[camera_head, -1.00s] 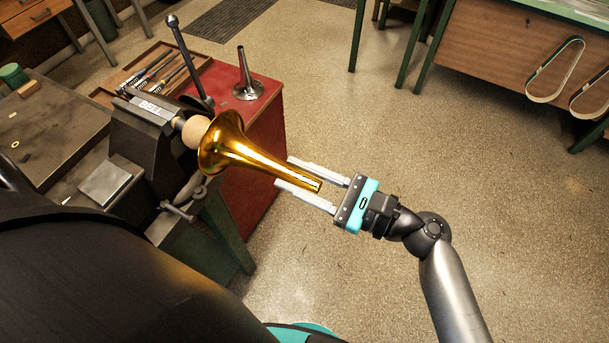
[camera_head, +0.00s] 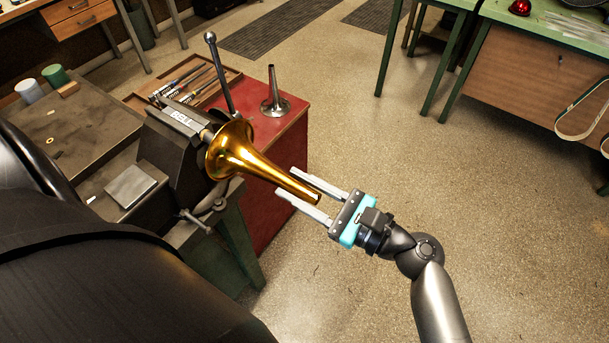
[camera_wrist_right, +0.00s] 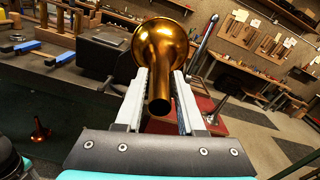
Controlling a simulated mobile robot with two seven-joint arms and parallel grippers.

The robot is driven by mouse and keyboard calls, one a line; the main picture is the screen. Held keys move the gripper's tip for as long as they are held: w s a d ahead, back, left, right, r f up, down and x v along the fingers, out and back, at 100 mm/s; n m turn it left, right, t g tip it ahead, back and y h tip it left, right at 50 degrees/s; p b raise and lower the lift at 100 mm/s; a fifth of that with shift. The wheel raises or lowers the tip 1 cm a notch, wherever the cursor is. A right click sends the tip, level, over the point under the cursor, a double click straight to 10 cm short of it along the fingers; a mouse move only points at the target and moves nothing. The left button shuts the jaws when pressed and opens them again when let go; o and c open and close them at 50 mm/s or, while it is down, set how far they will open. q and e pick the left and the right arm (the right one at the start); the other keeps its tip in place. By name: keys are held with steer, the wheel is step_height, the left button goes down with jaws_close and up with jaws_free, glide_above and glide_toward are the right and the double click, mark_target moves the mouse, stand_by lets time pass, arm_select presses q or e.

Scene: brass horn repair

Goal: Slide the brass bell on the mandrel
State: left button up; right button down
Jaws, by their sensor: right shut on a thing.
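The brass bell (camera_head: 240,155) points its wide flare at the dark vise (camera_head: 172,140) on the bench and its narrow end toward my right gripper (camera_head: 288,181). In the right wrist view, the bell (camera_wrist_right: 160,45) lies between the two fingers of my right gripper (camera_wrist_right: 160,73), its open narrow end facing the camera. My right gripper is shut on the bell. The mandrel is almost wholly hidden behind the flare; only a bit of pale shaft (camera_head: 208,132) shows by the vise. The flare covers where it sits. My left gripper is out of view.
A silver cone on a round foot (camera_head: 275,100) stands on the red cabinet (camera_head: 285,130) behind the bell. The vise's handle (camera_head: 218,70) rises beside it. A tool tray (camera_head: 228,76) lies behind. Open floor is to the right.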

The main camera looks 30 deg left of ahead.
mark_target(283, 180)
steer(key=shift+w+a, duration=0.1)
steer(key=shift+a, duration=1.45)
steer(key=shift+c, duration=2.2)
jaws_free()
steer(key=d+b, duration=0.1)
steer(key=d, duration=1.4)
steer(key=shift+s+b, duration=0.25)
steer(key=shift+b, duration=0.15)
steer(key=shift+d, duration=0.1)
